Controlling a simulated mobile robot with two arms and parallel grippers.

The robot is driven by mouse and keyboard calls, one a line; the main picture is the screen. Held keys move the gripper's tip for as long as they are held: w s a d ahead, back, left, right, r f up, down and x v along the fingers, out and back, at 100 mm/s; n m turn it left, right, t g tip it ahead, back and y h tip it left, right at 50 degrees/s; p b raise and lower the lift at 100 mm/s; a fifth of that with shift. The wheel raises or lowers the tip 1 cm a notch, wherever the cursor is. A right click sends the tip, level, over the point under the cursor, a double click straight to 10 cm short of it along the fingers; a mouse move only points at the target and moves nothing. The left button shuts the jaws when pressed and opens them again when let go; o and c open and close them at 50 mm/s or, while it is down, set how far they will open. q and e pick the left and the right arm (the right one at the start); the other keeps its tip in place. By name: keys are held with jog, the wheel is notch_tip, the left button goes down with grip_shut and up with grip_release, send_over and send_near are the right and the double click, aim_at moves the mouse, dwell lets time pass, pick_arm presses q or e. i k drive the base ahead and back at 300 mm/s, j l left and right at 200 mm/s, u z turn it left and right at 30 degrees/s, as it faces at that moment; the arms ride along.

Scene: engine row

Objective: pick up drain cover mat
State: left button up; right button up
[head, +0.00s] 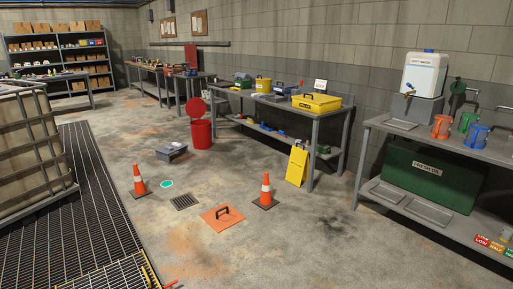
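A flat orange mat (233,222) with a dark arched handle lies on the concrete floor in the lower middle of the head view. It looks like the drain cover mat. A small dark drain grate (184,201) is set in the floor just to its upper left, and the mat lies beside it, apart from it. Neither of my grippers shows in this view.
Orange cones stand left (139,181) and right (265,192) of the drain and mat. A yellow floor sign (296,165) leans near the workbench. A red bin (201,134) and grey toolbox (172,152) stand farther back.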

aim_at(222, 216)
jog(key=i+z, duration=0.15)
jog(key=i, duration=3)
jog(key=i+j+z, duration=0.15)
jog(key=i+j, duration=0.55)
jog(key=i+j+z, duration=0.1)
jog(key=i+j, duration=0.6)
jog(key=j, duration=0.15)
